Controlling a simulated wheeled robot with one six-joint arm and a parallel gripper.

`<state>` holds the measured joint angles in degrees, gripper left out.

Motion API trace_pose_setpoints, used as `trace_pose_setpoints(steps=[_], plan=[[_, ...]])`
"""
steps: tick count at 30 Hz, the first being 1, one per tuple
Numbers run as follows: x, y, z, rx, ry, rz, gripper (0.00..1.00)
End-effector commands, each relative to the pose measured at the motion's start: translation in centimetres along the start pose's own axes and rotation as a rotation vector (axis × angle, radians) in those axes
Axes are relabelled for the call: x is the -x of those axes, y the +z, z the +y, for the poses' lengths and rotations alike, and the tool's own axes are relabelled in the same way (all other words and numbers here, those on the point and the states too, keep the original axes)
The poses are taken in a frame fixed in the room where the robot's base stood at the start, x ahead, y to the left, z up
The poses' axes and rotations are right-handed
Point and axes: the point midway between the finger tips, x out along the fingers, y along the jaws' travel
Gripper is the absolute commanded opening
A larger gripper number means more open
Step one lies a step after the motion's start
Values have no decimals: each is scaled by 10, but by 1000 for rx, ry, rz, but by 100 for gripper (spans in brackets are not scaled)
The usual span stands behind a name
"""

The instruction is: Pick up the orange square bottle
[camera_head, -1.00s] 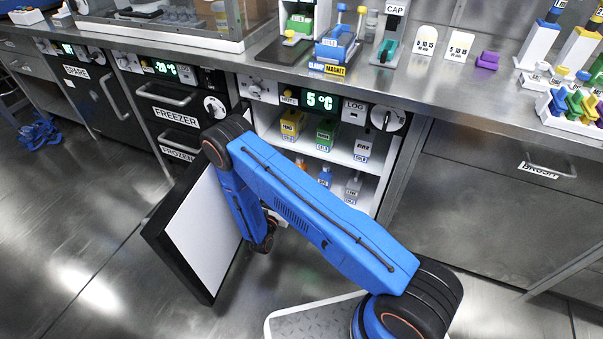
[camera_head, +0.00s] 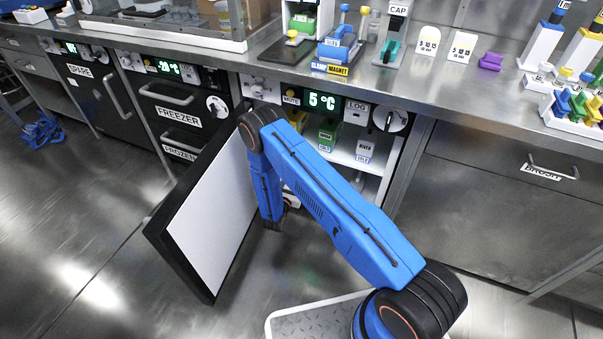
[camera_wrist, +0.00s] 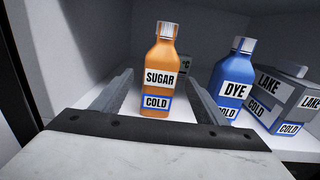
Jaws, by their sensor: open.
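The orange square bottle (camera_wrist: 160,62) stands upright on a white fridge shelf in the wrist view. It has a white cap and labels reading SUGAR and COLD. My gripper (camera_wrist: 157,85) is open, with one finger to the left of the bottle and one to the right. The bottle appears between or just beyond the fingertips; I cannot tell its exact depth. In the head view my blue arm reaches into the open fridge and hides the orange bottle and the gripper's fingers.
A blue DYE bottle (camera_wrist: 231,82) stands close right of my right finger, with a grey LAKE container (camera_wrist: 284,98) beyond it. The fridge door (camera_head: 205,225) hangs open left of my arm. The upper shelf holds a green box (camera_head: 328,134) and a white box (camera_head: 365,148).

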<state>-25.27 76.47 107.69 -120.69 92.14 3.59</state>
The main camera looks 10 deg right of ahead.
Motion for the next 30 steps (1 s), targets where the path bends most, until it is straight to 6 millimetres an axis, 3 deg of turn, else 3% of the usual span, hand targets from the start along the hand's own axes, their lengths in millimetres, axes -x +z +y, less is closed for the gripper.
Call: trace_pose_setpoints(steps=[8,17,25,30], plan=[[-15,-2,0,0,-2,0,67],[-52,-7,0,0,-2,0,67],[-56,-7,0,0,0,0,67],[-56,-7,0,0,-1,0,26]])
